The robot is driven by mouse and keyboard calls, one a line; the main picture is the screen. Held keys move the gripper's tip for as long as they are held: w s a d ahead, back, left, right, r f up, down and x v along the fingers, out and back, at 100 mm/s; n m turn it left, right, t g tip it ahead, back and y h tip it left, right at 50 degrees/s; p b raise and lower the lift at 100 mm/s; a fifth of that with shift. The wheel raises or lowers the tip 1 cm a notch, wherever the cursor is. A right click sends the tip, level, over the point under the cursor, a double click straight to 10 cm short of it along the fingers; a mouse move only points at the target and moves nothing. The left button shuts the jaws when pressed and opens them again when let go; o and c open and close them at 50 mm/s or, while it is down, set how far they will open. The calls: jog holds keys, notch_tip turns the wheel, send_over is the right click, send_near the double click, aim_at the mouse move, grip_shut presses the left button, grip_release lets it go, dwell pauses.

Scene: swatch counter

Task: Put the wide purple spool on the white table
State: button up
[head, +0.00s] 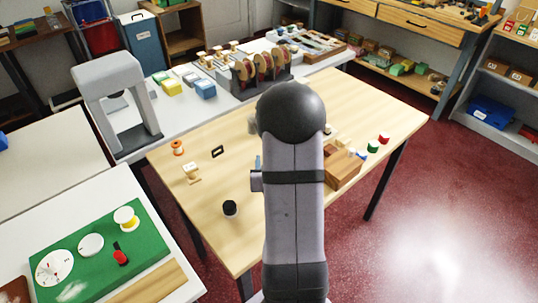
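I see no wide purple spool in the head view; my arm covers the middle of the wooden table (215,240) and may hide it. My arm rises in front of the wooden table. My gripper is hidden behind the arm, so its opening and anything in it do not show.
On the wooden table are an orange spool (178,148), a pale spool (192,172), a black spool (230,208), a green spool (373,147), a red spool (384,138) and a wooden box (343,172).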

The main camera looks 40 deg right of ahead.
jog(key=shift+p+x, duration=0.9)
jog(key=shift+x, duration=2.8)
jog(key=shift+w+a+r, duration=0.1)
jog(key=shift+c, duration=0.7)
jog(key=c, duration=1.1)
jog(key=shift+o, duration=0.2)
jog(key=shift+r, duration=0.15)
jog(key=shift+r, duration=4.85)
